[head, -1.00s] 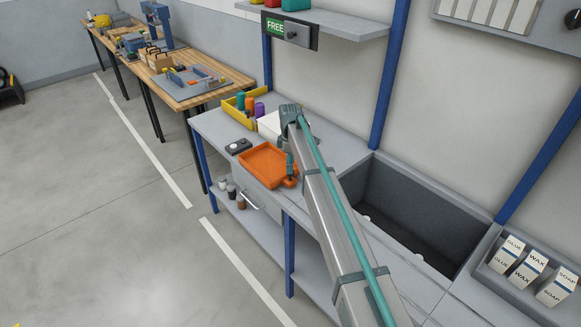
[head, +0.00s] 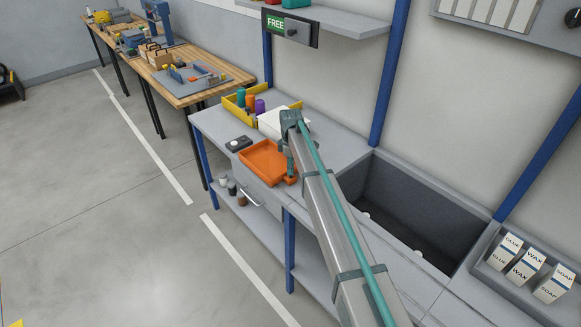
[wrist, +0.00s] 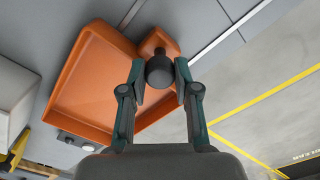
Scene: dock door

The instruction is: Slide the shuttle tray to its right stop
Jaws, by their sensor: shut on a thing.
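The orange shuttle tray (head: 262,163) lies on the grey bench top in the head view. It looks empty. In the wrist view the tray (wrist: 95,85) has an orange tab at its corner with a dark round knob (wrist: 159,70) on it. My gripper (wrist: 160,80) has its two fingers on either side of this knob and is shut on it. In the head view my gripper (head: 291,172) is at the tray's right end and partly covers it. I cannot make out the right stop in either view.
A small dark box with a white button (head: 238,145) is beside the tray on the left. A white box (head: 275,122) and a yellow bin (head: 236,104) stand behind it. A deep grey basin (head: 405,215) is to the right. A drawer handle (head: 250,198) sticks out below.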

